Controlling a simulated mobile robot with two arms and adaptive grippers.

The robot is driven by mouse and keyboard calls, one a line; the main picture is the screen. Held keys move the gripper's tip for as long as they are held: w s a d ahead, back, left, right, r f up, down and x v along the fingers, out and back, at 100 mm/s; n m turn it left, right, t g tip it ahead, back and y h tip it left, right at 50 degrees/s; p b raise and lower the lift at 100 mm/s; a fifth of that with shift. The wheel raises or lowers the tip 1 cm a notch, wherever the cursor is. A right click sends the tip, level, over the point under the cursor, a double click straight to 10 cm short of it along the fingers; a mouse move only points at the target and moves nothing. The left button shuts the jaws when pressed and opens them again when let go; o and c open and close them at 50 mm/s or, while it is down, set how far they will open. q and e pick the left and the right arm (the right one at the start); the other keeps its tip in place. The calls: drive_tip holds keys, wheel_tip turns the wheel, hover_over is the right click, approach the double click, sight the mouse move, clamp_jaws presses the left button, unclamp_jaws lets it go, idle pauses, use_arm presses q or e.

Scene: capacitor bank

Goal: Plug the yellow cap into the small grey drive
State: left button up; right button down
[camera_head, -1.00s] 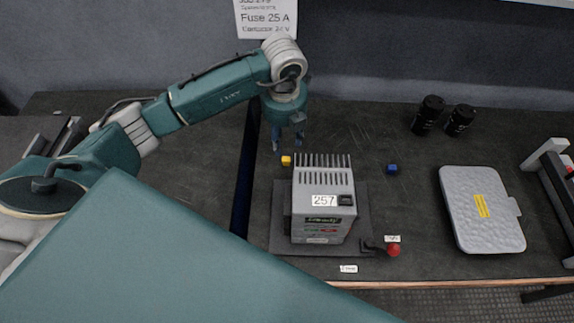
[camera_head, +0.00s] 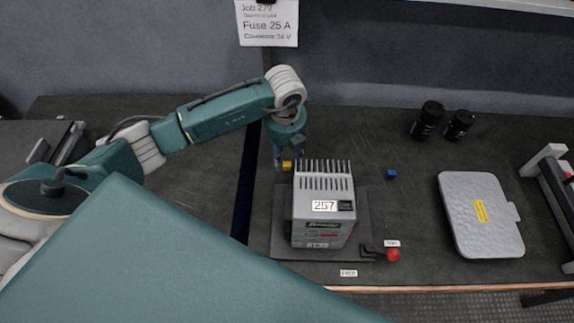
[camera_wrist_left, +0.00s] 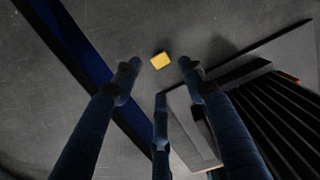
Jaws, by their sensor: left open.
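The yellow cap (camera_head: 287,165) lies on the dark bench just behind the back left corner of the small grey drive (camera_head: 322,225). The drive is a grey box with fins along its top back and a label reading 257. My left gripper (camera_head: 286,162) points down over the cap, open. In the left wrist view the yellow cap (camera_wrist_left: 160,60) sits between and a little beyond the open fingertips (camera_wrist_left: 158,75), with nothing held. The drive's dark fins (camera_wrist_left: 275,110) show at the right there. My right gripper is not in view.
A blue cap (camera_head: 391,174) lies right of the drive. The drive stands on a dark plate (camera_head: 284,238) with a red knob (camera_head: 393,254) at its right. Two black cylinders (camera_head: 428,118) and a grey case (camera_head: 480,215) are farther right. A gap in the bench runs left of the plate.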

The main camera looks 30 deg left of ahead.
sight(287, 164)
use_arm(q)
drive_tip(key=shift+w+a+f+p, duration=0.15)
drive_tip(key=shift+f+p, duration=0.1)
drive_tip(key=shift+f, duration=0.6)
drive_tip(key=shift+w+d+f+p, duration=0.1)
drive_tip(key=shift+w+f+p, duration=0.15)
drive_tip(key=shift+f, duration=0.65)
drive_tip(key=shift+w+a+f+p, duration=0.1)
drive_tip(key=shift+f+p, duration=0.15)
drive_tip(key=shift+f, duration=0.6)
drive_tip(key=shift+c, duration=0.3)
drive_tip(key=c, duration=0.8)
